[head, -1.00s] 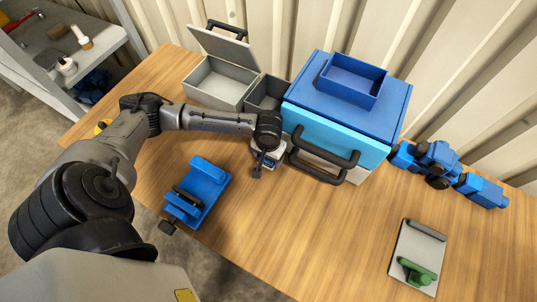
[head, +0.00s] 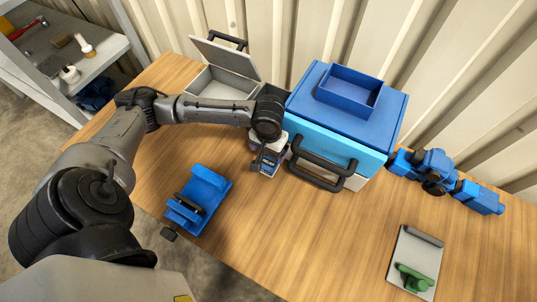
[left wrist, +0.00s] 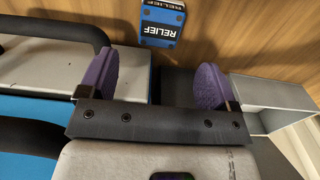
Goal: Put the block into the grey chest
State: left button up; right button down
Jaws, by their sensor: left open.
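The grey chest (head: 228,58) stands at the back left of the table with its lid raised; its inside shows partly and looks empty. My left gripper shows in the left wrist view (left wrist: 158,85) with its two purple fingertips apart and nothing between them. In the head view the wrist hides most of it, between the chest and a blue case. I cannot tell which thing is the block. My right gripper is out of view.
The blue case (head: 385,110) with black handles carries a blue tray (head: 349,92). A blue fixture (head: 204,193) lies at the front left. A blue jointed thing (head: 435,165) and a grey plate with a green part (head: 415,255) lie right. The front middle is clear.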

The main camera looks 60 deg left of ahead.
pick_arm(q)
notch_tip(320, 180, up, 2)
jog(key=shift+r, duration=0.55)
jog(key=shift+c, duration=1.2)
